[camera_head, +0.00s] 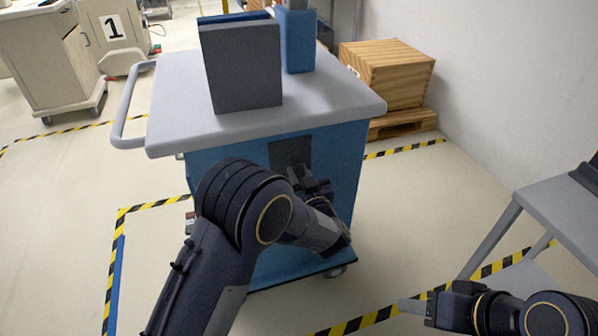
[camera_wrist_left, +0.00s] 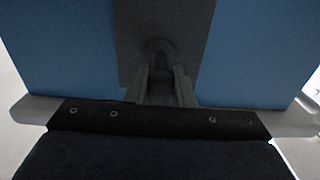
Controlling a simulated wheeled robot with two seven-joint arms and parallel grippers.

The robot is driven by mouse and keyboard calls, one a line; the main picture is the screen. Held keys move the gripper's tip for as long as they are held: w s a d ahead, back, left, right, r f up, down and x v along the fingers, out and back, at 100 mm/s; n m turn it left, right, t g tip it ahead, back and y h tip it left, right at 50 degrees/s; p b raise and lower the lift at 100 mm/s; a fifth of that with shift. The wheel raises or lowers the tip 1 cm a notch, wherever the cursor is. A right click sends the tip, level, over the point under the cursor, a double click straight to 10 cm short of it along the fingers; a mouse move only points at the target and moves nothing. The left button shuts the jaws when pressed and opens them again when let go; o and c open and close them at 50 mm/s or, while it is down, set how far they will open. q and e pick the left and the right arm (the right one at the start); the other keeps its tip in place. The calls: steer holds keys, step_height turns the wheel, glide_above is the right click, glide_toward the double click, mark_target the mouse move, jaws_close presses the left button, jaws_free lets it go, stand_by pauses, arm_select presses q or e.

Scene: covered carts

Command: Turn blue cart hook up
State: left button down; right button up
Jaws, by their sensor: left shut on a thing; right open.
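The blue cart (camera_head: 222,152) with a grey top stands in front of me. A dark plate (camera_head: 290,152) is on its near side; it fills the upper middle of the left wrist view (camera_wrist_left: 135,25). A dark, rounded hook piece (camera_wrist_left: 158,48) sits on the plate between my left fingertips. Its exact angle is too dark to tell. My left gripper (camera_head: 300,178) is shut on the hook at the plate, and my forearm hides part of the cart's side. My right gripper (camera_head: 415,303) is open and empty at the lower right, away from the cart.
A grey box (camera_head: 243,68) and a blue-grey box (camera_head: 297,40) stand on the cart top. A wooden crate (camera_head: 390,72) is behind right. A grey table (camera_head: 568,205) stands at the right. A beige cart (camera_head: 45,60) is far left. Floor between is clear.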

arm_select(q)
steer(key=shift+f, duration=0.15)
steer(key=c, duration=1.2)
jaws_free()
steer(key=shift+c, duration=0.2)
steer(key=shift+s, duration=0.1)
steer(key=v, duration=0.7)
steer(key=shift+s, duration=0.3)
steer(key=shift+d, duration=0.1)
